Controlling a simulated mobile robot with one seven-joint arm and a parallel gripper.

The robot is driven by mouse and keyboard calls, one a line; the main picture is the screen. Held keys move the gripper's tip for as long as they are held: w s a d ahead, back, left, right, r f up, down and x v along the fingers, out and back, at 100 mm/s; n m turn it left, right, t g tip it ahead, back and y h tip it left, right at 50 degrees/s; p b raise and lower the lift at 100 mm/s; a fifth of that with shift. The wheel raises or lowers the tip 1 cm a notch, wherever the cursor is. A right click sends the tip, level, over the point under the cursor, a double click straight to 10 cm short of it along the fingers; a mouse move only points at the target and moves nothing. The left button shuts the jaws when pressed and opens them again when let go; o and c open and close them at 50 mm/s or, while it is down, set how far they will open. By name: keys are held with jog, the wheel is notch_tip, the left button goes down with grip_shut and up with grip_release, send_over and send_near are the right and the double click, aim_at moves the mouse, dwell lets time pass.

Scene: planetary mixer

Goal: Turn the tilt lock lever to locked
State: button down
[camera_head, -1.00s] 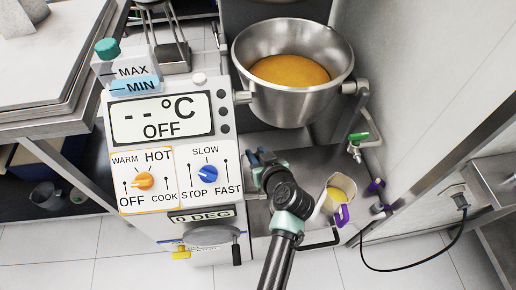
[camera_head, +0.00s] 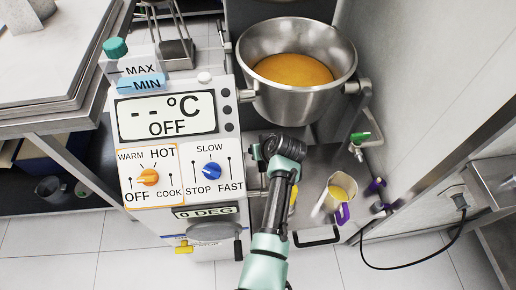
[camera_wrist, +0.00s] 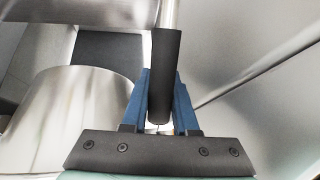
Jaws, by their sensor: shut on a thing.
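In the wrist view my gripper (camera_wrist: 160,98) has its blue fingers on both sides of a dark cylindrical grip (camera_wrist: 166,62). The grip sits on a thin pale metal rod, and I take it to be the tilt lock lever. The gripper is shut on this grip, which stands nearly upright in that view. In the head view my gripper (camera_head: 258,152) is just right of the control panel and below the bowl. The lever is hidden there behind my gripper and wrist, so its locked or unlocked position cannot be told.
The steel bowl (camera_head: 296,100) with orange contents is above my gripper. The control panel (camera_head: 180,172) is to its left, over a handwheel (camera_head: 212,232) and a yellow part (camera_head: 184,248). A jug (camera_head: 336,196) and a green-handled tap (camera_head: 360,138) are to the right.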

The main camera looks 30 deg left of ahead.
jog(key=c, duration=0.7)
grip_release()
jog(key=shift+f, duration=0.15)
jog(key=p+v, duration=0.2)
jog(key=v, duration=1.1)
jog(key=shift+w, duration=0.1)
jog(key=shift+w+r, duration=0.1)
jog(key=shift+r, duration=0.1)
